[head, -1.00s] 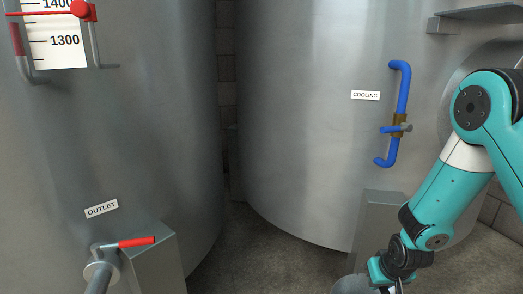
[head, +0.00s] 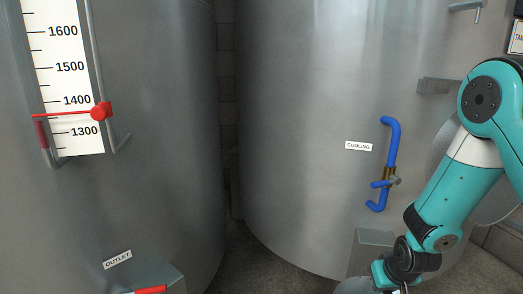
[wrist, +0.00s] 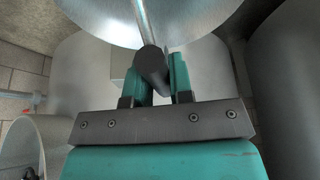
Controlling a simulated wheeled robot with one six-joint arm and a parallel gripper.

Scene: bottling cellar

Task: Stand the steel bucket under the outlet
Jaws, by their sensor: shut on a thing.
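My gripper (wrist: 160,76) shows its two teal fingers in the wrist view, shut on a dark round grip that belongs to the steel bucket (wrist: 100,15). The bucket's bright metal fills the top of that view. In the head view a small grey piece of it (head: 352,286) shows at the bottom edge, beside my gripper's wrist; the fingers are out of frame there. The outlet's sign (head: 117,260) is on the left tank. Below it, only the outlet's red lever (head: 150,290) shows; its spout is below the frame.
The left tank (head: 150,180) carries a level scale (head: 68,80) with a red pointer. The right tank (head: 300,130) has a blue cooling pipe (head: 392,145) near my arm. A narrow gap with dark floor (head: 240,265) lies between the tanks. A grey curved metal shape (wrist: 25,145) is at the wrist view's lower left.

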